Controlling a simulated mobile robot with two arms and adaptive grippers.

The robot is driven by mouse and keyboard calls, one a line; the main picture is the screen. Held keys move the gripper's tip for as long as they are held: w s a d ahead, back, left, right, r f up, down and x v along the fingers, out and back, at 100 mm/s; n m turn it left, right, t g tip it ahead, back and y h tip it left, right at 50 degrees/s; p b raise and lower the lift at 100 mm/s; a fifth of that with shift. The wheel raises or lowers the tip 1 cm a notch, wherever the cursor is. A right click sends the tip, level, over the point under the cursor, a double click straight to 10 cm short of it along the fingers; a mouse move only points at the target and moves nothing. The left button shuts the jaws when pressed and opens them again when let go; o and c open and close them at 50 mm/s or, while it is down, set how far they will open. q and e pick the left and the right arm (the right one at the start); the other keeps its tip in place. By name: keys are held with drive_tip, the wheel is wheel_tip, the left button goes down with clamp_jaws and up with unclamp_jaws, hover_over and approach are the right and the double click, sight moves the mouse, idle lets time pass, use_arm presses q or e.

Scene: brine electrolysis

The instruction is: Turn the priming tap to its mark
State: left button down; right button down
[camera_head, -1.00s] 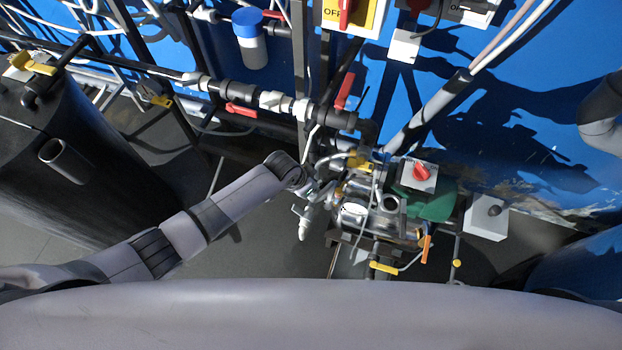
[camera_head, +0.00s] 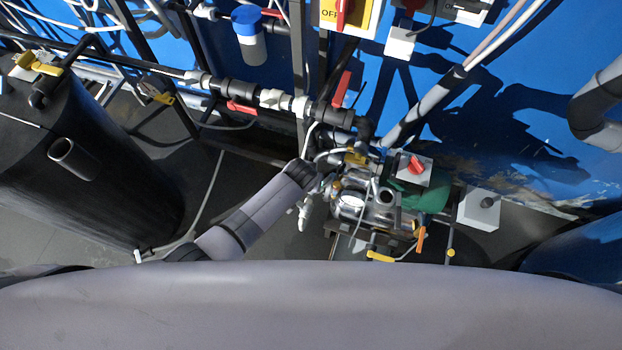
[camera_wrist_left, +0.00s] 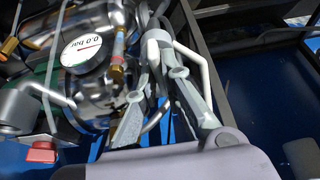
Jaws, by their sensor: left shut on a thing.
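My left gripper (camera_head: 326,176) reaches the near left end of the silver pump unit (camera_head: 350,202). In the left wrist view its two grey fingers (camera_wrist_left: 156,62) close toward each other around a pale grey part, which I take as the priming tap (camera_wrist_left: 158,38). The fingers cover much of it, and its mark cannot be made out. Left of the fingers is a small brass valve (camera_wrist_left: 118,70) with a white dial gauge (camera_wrist_left: 84,48) reading 0.0 bar. My right gripper is not in view.
A green motor (camera_head: 428,198) and a red switch (camera_head: 416,164) sit right of the pump. Pipework with red-handled valves (camera_head: 341,90) runs behind. A black tank (camera_head: 110,170) stands left, a grey box (camera_head: 480,208) right. Open floor lies between tank and pump.

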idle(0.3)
use_arm(q)
drive_tip(key=c, duration=1.7)
unclamp_jaws()
drive_tip(key=v, duration=1.2)
drive_tip(key=shift+a, duration=0.1)
